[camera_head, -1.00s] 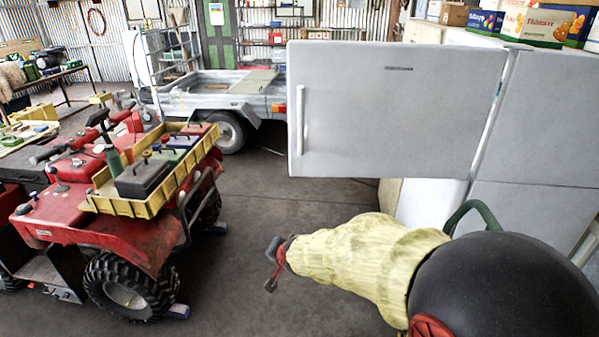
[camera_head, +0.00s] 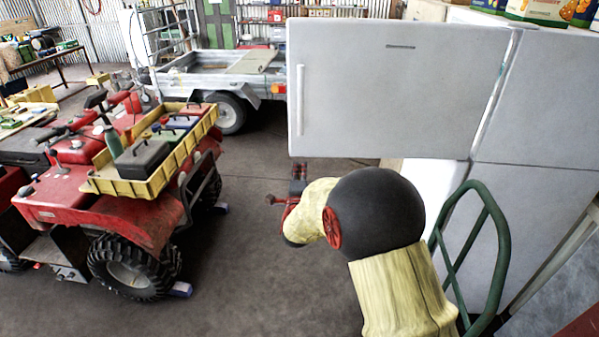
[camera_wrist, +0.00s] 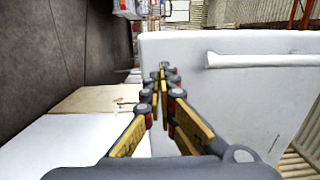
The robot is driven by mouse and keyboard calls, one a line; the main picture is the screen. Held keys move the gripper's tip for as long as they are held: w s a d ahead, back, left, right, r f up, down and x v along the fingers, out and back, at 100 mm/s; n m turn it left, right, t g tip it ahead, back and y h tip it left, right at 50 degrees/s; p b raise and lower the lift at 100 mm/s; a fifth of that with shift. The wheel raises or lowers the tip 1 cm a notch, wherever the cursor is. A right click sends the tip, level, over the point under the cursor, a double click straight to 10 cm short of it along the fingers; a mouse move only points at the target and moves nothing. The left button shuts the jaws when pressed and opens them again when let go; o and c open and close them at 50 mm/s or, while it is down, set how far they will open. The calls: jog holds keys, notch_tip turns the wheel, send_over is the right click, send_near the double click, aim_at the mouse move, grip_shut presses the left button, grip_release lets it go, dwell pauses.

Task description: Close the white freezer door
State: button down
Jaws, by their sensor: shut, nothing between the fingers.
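The white freezer door (camera_head: 390,100) stands swung open in the head view. Its pale vertical handle (camera_head: 300,100) is near the left edge, and its right edge meets the freezer side. My gripper (camera_head: 290,186) is below the door's lower left corner in that picture. In the wrist view, the fingers (camera_wrist: 163,72) are shut and empty. They overlap the edge of the door (camera_wrist: 250,95), with the handle (camera_wrist: 262,60) beyond on the right. I cannot tell whether they touch the door.
A green hand-truck frame (camera_head: 495,225) stands at the right, close to my arm. A red quad bike (camera_head: 90,205) with a yellow tray (camera_head: 130,187) is at the left. A grey trailer (camera_head: 205,80) is behind. Concrete floor (camera_head: 260,250) is clear between the quad and my arm.

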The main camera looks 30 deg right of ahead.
aim_at(301, 148)
jog(key=x, duration=0.9)
jog(key=shift+w+d+f, duration=0.1)
jog(key=shift+w+d, duration=0.05)
jog(key=shift+w, duration=0.3)
jog(key=shift+w, duration=0.1)
